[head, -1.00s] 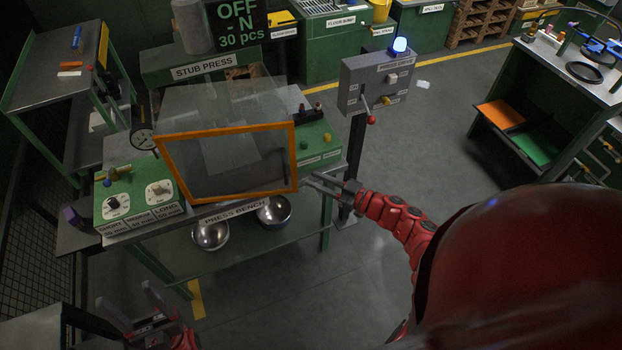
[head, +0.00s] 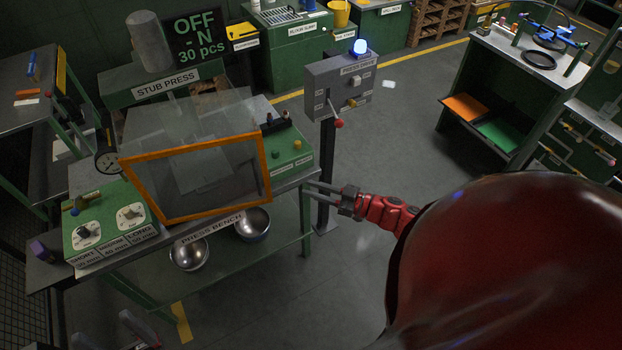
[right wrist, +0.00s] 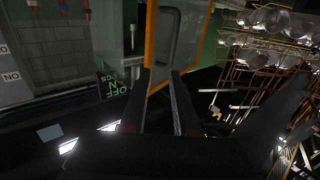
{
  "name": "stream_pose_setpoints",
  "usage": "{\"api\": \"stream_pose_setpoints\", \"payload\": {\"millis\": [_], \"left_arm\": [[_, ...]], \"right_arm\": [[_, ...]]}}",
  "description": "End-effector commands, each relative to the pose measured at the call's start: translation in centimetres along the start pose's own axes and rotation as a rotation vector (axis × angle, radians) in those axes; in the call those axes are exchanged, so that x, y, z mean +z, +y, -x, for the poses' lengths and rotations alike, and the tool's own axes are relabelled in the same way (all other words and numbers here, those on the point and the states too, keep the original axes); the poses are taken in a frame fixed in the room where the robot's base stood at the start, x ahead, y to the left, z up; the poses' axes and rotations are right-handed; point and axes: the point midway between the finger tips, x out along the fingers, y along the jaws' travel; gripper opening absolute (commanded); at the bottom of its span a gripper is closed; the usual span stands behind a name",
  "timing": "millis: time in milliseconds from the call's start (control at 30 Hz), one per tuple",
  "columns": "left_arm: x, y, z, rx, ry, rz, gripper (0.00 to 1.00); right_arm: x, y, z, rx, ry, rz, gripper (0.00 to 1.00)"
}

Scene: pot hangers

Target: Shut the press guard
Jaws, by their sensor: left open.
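The press guard (head: 197,145) is a clear panel in an orange frame, tilted at the front of the press bench (head: 215,227). I cannot tell how far it stands from its closed position. In the right wrist view its orange frame (right wrist: 151,45) and a dark handle (right wrist: 170,35) show beyond the fingers. My right gripper (head: 310,187) is right of the guard, apart from it in the head view. Its fingers (right wrist: 162,95) are spread and nothing shows held. My left gripper (head: 136,325) is open at the bottom left, below the bench, partly cut off.
The press drive box (head: 338,85) with a red-knobbed lever stands on a post right of the bench. Control panels (head: 105,215) flank the guard. Two metal bowls (head: 252,224) sit on the lower shelf.

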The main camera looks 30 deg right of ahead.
Motion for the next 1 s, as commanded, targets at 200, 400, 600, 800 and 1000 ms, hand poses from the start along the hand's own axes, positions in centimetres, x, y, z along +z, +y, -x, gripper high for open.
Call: {"api": "stream_pose_setpoints", "payload": {"millis": [200, 400, 600, 800, 1000], "left_arm": [[0.0, 0.0, 0.1, 0.000, 0.000, 0.000, 0.69], [0.1, 0.0, 0.3, 0.000, 0.000, 0.000, 0.69], [0.3, 0.1, 1.7, 0.000, 0.000, 0.000, 0.69], [0.6, 0.2, 3.7, 0.000, 0.000, 0.000, 0.69], [0.9, 0.3, 5.3, 0.000, 0.000, 0.000, 0.69]], "right_arm": [[0.0, 0.0, 0.0, 0.000, 0.000, 0.000, 0.30], [0.1, 0.0, 0.4, 0.001, -0.001, 0.000, 0.30], [0.6, 0.1, 3.8, 0.004, -0.003, 0.000, 0.30], [0.7, 0.1, 9.2, 0.005, -0.004, 0.001, 0.30], [0.6, 0.1, 14.1, 0.006, -0.005, 0.000, 0.30]]}}
